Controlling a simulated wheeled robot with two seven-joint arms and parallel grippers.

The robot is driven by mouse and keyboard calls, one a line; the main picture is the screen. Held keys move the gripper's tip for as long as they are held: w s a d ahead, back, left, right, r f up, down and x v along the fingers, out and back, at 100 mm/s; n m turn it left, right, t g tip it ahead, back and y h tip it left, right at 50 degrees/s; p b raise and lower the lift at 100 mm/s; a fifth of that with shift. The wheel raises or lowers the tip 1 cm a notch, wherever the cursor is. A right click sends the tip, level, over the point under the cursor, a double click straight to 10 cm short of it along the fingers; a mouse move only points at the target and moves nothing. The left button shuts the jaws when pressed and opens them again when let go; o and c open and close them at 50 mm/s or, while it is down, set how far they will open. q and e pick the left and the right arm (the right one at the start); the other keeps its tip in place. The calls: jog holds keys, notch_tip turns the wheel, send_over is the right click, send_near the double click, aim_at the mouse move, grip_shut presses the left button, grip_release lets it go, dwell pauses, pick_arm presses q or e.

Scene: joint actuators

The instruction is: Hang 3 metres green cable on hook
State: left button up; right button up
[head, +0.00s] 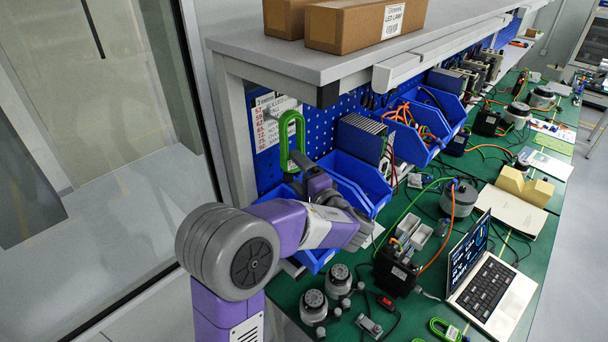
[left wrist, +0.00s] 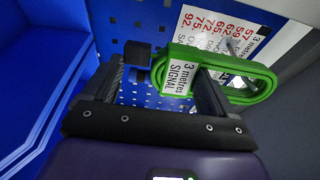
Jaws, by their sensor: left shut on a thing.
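The green cable is a long looped bundle (head: 292,135) held upright in front of the blue pegboard in the head view. In the left wrist view the green cable (left wrist: 225,62) carries a white label (left wrist: 180,78) reading "3 metres SIGNAL". My left gripper (head: 300,167) is shut on the lower part of the cable, which also shows at the gripper (left wrist: 162,88) in the left wrist view. A small black block (left wrist: 137,53), possibly the hook's end, shows left of the cable near the board. Whether the cable touches it cannot be told. My right gripper is not in view.
A printed sheet (head: 268,122) hangs on the pegboard (head: 325,122) behind the cable. Blue bins (head: 362,178) stand to the right, close to my left arm. A grey shelf (head: 300,62) with boxes overhangs. Another green cable (head: 446,329) lies on the bench near a laptop (head: 488,280).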

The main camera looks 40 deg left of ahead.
pick_arm(q)
jog(key=shift+a, duration=0.55)
jog(key=shift+w+a+f+b, duration=0.1)
jog(key=shift+a+f+b, duration=0.45)
jog(key=shift+b, duration=0.15)
jog(key=shift+a+f+b, duration=0.1)
jog(key=shift+f+b, duration=0.1)
jog(key=shift+b, duration=0.35)
jog(key=o, duration=1)
jog(key=v, duration=0.7)
jog(key=shift+d+b, duration=0.3)
jog(key=shift+b, duration=0.1)
